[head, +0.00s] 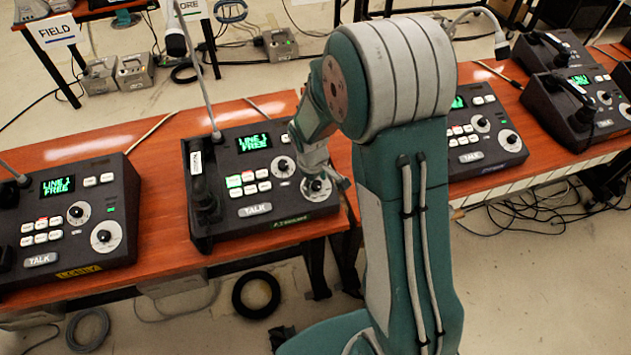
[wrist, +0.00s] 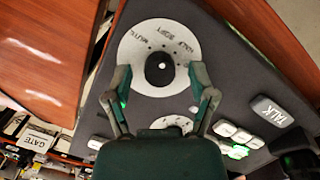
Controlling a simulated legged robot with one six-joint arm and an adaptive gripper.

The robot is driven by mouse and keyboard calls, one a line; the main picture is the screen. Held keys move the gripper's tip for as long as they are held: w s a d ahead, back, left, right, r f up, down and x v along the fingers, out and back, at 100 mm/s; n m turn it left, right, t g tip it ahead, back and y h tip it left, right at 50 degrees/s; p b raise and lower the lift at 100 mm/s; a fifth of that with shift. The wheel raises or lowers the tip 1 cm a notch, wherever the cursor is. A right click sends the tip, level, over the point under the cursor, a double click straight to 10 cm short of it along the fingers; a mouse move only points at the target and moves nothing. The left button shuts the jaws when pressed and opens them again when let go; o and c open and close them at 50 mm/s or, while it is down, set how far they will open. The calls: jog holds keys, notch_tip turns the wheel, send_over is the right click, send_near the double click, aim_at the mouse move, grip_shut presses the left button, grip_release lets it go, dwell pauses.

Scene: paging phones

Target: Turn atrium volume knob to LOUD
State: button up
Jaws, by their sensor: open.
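The middle paging phone (head: 224,216) is a dark console with a green LINE 1 FREE screen and a TALK button; the small green label on its front edge is too small to read surely. Its large white volume dial (head: 318,190) is at the lower right corner, partly hidden by my gripper (head: 322,176). In the wrist view, the black knob (wrist: 159,69) with a white dot sits mid-dial, with markings on the dial's far side (wrist: 160,32) hard to read. My gripper is open, its fingertips over the dial's near edge on either side, short of the knob.
A second dial (wrist: 172,124) and lit buttons (wrist: 238,151) lie near my fingers in the wrist view. Other consoles stand at left (head: 70,225) and right (head: 485,140). A thin microphone stalk (head: 196,75) rises behind the middle console. The orange tabletop (head: 160,200) is clear between consoles.

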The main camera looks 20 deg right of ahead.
grip_shut()
jog(key=m+y, duration=0.1)
jog(key=m, duration=0.6)
jog(key=shift+s+d+y, duration=0.1)
jog(key=shift+d+y, duration=0.05)
jog(key=shift+y, duration=0.25)
jog(key=m, duration=0.4)
jog(key=shift+f+m+y, duration=0.1)
jog(key=shift+m+y, duration=0.3)
jog(key=shift+s+d+m+t+y, duration=0.1)
jog(key=shift+m+t+y, duration=0.05)
jog(key=shift+m, duration=0.75)
jog(key=shift+s+m+t+y, duration=0.1)
jog(key=shift+m+t+y, duration=0.05)
jog(key=shift+m, duration=0.75)
